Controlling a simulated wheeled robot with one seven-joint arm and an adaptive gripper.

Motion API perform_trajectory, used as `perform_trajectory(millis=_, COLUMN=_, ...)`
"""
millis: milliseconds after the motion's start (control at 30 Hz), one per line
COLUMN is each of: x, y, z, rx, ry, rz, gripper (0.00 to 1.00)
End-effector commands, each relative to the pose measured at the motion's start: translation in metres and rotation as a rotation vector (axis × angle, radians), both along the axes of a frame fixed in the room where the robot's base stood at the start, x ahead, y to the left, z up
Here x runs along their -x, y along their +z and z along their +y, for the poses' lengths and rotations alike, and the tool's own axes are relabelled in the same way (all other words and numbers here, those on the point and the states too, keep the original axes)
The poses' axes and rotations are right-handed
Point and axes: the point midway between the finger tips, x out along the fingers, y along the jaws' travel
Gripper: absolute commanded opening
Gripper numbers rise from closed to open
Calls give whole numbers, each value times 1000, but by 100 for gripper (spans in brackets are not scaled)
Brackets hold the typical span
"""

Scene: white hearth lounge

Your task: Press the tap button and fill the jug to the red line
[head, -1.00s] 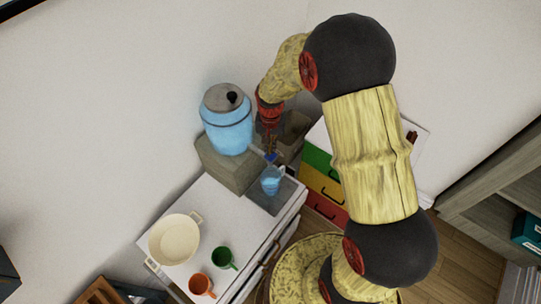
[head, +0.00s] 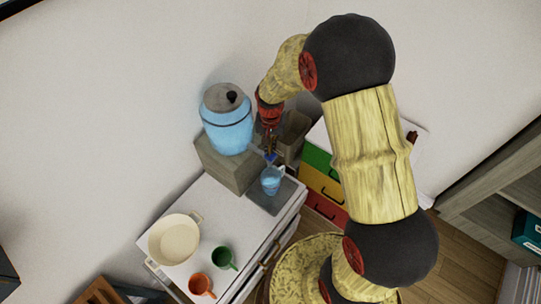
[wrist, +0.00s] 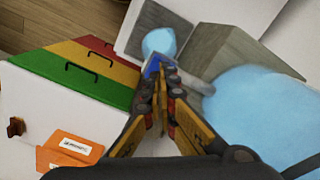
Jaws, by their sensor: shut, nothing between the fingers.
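A blue water dispenser (head: 228,130) with a grey lid stands on a grey block, also partly seen in the wrist view (wrist: 262,112). The jug (head: 271,184) stands upright on a grey tray below the tap and shows light blue inside; in the wrist view its blue contents (wrist: 158,41) show beyond my fingertips. My gripper (wrist: 160,70) is shut and empty, pointing down, with its tips at the blue tap button (wrist: 153,64). The tips seem to touch the button, but the exact contact is hidden. I cannot make out the red line or the exact water level.
A cream pot (head: 174,240), a green mug (head: 222,257) and an orange mug (head: 201,285) stand on the white cabinet top (head: 206,208), left of the jug. A drawer unit with green, yellow and red fronts (head: 322,184) stands close on the right. The wall is close behind the dispenser.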

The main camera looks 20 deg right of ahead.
Motion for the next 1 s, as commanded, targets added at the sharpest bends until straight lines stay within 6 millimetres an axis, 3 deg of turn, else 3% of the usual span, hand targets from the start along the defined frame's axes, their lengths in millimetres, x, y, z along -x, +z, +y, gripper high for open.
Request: perform_trajectory(millis=1000, x=0, y=-22, z=0, rx=0, ry=0, rz=1, gripper=0)
